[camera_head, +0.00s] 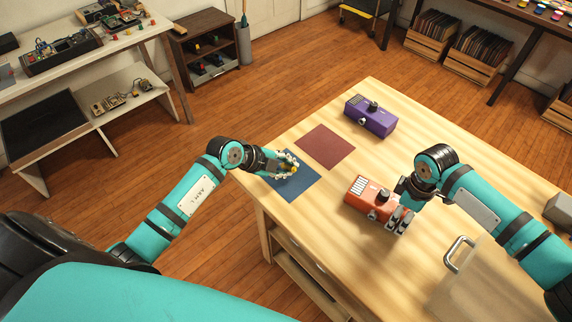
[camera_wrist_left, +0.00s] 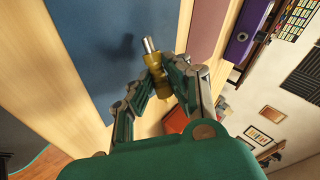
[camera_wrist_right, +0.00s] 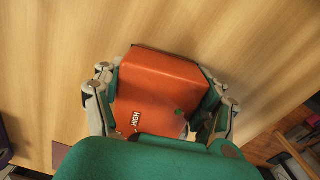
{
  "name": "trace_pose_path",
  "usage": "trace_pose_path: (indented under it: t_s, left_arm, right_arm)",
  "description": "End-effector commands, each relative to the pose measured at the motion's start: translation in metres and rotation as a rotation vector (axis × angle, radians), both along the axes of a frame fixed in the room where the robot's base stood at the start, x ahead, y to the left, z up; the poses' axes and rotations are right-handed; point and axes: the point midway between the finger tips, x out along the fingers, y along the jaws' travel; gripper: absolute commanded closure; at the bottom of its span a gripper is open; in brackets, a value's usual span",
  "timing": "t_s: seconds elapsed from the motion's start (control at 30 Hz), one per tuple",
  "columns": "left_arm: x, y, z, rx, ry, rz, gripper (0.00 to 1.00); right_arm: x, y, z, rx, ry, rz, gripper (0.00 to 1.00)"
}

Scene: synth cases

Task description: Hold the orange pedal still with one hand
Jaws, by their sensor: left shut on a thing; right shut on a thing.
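The orange pedal (camera_head: 366,190) sits on the wooden table, with knobs on its top. My right gripper (camera_head: 398,220) is shut on its near right end. In the right wrist view the fingers (camera_wrist_right: 160,105) lie on both sides of the orange pedal (camera_wrist_right: 165,80), which shows the word HIGH. My left gripper (camera_head: 287,165) is shut on a small brass-coloured piece with a silver tip, held above the blue mat (camera_head: 300,184). The left wrist view shows this brass piece (camera_wrist_left: 155,75) between the fingertips (camera_wrist_left: 160,88).
A purple pedal (camera_head: 372,117) stands at the table's back. A dark red mat (camera_head: 325,146) lies bare beside the blue one. A metal handle (camera_head: 457,254) on a pale panel is at the near right. A grey block (camera_head: 560,209) is at the right edge.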

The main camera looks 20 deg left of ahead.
Motion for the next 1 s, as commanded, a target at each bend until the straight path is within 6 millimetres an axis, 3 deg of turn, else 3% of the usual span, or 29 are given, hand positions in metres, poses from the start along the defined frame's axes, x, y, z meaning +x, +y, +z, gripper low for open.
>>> trace_pose_path:
  t_s: [0.03,0.07,0.1,0.27,0.63,1.0]
  left_arm:
    - [0.000,0.000,0.000,0.000,0.000,0.000,1.00]
    - [0.000,0.000,0.000,0.000,0.000,0.000,0.84]
    - [0.000,0.000,0.000,0.000,0.000,0.000,0.79]
    - [0.000,0.000,0.000,0.000,0.000,0.000,0.59]
    - [-0.005,0.004,0.005,0.001,0.000,0.001,0.59]
    - [-0.047,0.036,0.056,0.003,-0.001,0.000,0.59]
  right_arm:
    - [-0.001,0.000,-0.002,0.000,0.003,0.001,0.68]
    - [-0.001,0.000,-0.002,0.000,0.003,0.001,0.68]
    - [-0.001,0.000,-0.002,0.000,0.003,0.001,0.68]
    - [-0.001,0.000,-0.002,0.000,0.003,0.001,0.68]
    - [-0.001,0.000,-0.002,0.000,0.003,0.001,0.68]
    - [-0.001,0.000,-0.002,0.000,0.003,0.001,0.68]
